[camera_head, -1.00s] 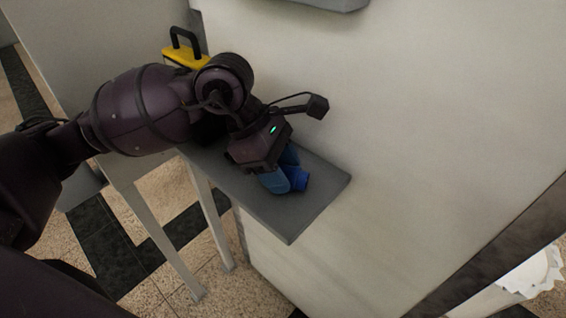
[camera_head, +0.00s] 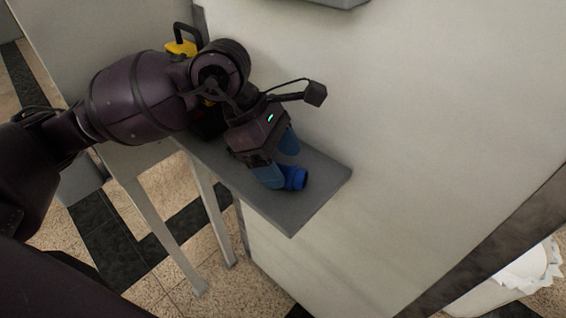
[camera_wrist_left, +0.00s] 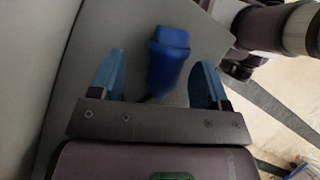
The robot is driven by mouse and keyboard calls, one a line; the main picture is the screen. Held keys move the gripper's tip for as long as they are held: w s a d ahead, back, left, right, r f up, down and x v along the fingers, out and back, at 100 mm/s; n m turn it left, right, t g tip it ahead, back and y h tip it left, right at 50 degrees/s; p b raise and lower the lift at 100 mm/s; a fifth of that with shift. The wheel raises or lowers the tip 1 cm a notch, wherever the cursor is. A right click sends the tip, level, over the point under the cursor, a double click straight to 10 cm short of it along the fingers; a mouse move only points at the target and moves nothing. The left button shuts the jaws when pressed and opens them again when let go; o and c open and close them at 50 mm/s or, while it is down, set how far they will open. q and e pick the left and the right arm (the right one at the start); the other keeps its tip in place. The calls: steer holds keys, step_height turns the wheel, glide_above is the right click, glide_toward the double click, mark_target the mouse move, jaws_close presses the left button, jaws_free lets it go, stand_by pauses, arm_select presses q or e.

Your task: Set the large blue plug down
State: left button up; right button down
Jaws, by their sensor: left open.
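The large blue plug (camera_head: 296,178) lies on a narrow grey shelf (camera_head: 293,213) against the pale wall. In the left wrist view the plug (camera_wrist_left: 168,58) lies between the two fingers with a clear gap on each side. My left gripper (camera_head: 279,163) is open, its blue fingers apart and pointing down at the shelf. In the left wrist view the left gripper (camera_wrist_left: 157,82) straddles the plug without touching it. Part of the plug is hidden by a finger in the head view. My right gripper is not in view.
A yellow object with a black handle (camera_head: 184,40) stands behind my left arm. The pale wall (camera_head: 430,110) rises right behind the shelf. The shelf's front right end (camera_head: 325,195) is bare. A white bin-like object (camera_head: 515,285) shows at the lower right.

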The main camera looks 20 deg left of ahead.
arm_select(q)
steer(key=v, duration=1)
steer(key=shift+a+r+p, duration=0.2)
steer(key=shift+r+p, duration=0.1)
